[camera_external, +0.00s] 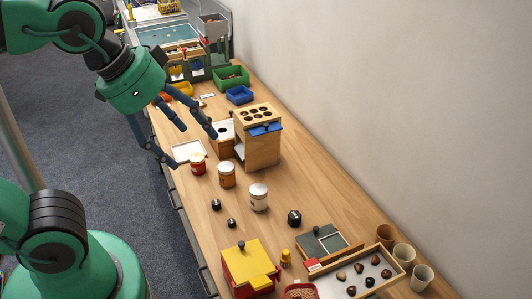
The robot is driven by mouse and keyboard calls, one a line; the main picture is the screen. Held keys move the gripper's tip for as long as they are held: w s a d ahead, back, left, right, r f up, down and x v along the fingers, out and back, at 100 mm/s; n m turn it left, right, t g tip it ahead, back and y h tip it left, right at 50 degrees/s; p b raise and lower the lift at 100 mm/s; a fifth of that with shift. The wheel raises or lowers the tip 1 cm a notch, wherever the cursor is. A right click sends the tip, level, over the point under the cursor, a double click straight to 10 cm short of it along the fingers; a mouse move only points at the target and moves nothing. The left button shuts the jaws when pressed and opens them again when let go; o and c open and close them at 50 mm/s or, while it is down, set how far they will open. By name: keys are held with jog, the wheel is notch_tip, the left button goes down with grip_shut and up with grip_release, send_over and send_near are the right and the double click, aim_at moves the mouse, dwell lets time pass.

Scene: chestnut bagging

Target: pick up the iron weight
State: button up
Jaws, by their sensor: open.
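Several dark, knobbed pieces that look like iron weights stand on the wooden table. Two small ones, a weight (216,204) and a smaller weight (232,223), are left of the white-lidded jar. A larger black weight (294,217) stands to the right of that jar. I cannot tell which one the task names. My gripper (192,147) is open and empty, with its blue fingers spread. It hangs over the table's left side, farther up the table than the weights, near the white tray and the red jar.
A wooden holed box (259,140) is beside my gripper. A yellow-lidded red box (249,267) and a chestnut tray (335,289) are nearer the camera. A wall borders the right.

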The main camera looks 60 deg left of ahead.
jog(key=c, duration=0.4)
jog(key=w+a+f+g, duration=0.3)
jog(key=w+a+f, duration=0.9)
jog(key=w+f, duration=0.3)
jog(key=a+f+g, duration=0.1)
jog(key=a+f, duration=0.3)
jog(key=f, duration=0.4)
jog(key=a+f+m, duration=0.1)
jog(key=a+f, duration=0.3)
jog(key=f, duration=0.5)
jog(key=a+f+g, duration=0.1)
jog(key=a+f, duration=0.4)
jog(key=f, duration=0.4)
jog(key=shift+f+m+g, duration=0.25)
jog(key=shift+m+g, duration=0.05)
jog(key=shift+m, duration=0.1)
jog(key=shift+f, duration=0.15)
